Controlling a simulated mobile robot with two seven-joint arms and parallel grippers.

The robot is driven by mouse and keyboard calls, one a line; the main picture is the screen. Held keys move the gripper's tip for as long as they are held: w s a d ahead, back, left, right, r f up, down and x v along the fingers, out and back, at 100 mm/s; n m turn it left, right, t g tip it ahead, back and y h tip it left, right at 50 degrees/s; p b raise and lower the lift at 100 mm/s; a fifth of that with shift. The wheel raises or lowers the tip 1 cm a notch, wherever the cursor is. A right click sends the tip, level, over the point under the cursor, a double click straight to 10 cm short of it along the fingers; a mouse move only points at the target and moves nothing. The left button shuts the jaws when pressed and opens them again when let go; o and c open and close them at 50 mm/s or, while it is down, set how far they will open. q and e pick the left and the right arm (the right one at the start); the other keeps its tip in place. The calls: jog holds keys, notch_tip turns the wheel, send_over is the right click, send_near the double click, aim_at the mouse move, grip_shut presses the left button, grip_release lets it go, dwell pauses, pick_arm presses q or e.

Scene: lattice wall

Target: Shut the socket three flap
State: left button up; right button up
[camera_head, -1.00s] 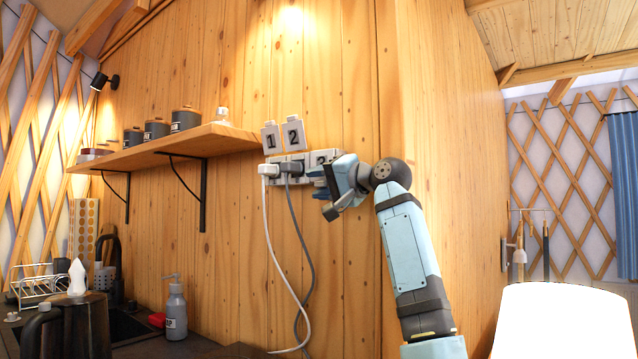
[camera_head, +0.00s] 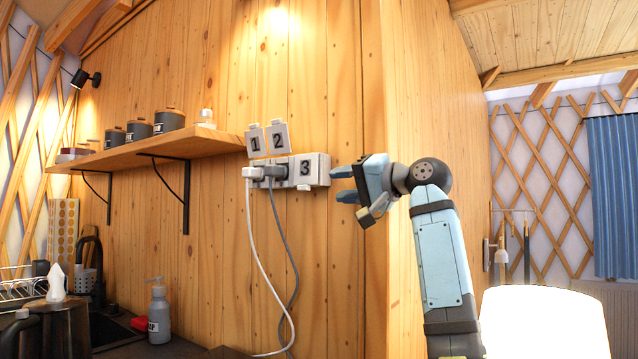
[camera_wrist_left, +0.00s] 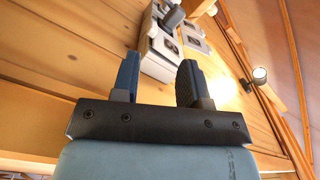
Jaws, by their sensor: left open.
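The socket three flap (camera_head: 305,169) is a pale square cover marked 3 at the right end of the socket strip. It lies down over its socket and looks shut. The flaps marked 1 (camera_head: 256,141) and 2 (camera_head: 277,137) stand up above their sockets. My left gripper (camera_head: 343,184) is open and empty, just right of flap three and apart from it. In the left wrist view, its two fingers (camera_wrist_left: 158,82) show with nothing between them, and the white socket three housing (camera_wrist_left: 158,58) lies beyond. My right gripper is not in view.
A white plug (camera_head: 252,172) and a grey plug (camera_head: 275,171) sit in sockets one and two, with cords hanging to the counter. A wooden shelf (camera_head: 150,147) with canisters is at the left. A bright lampshade (camera_head: 545,322) stands at the lower right.

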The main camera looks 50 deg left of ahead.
pick_arm(q)
jog(key=v, duration=0.3)
jog(key=shift+w+d, duration=0.15)
jog(key=shift+d, duration=0.2)
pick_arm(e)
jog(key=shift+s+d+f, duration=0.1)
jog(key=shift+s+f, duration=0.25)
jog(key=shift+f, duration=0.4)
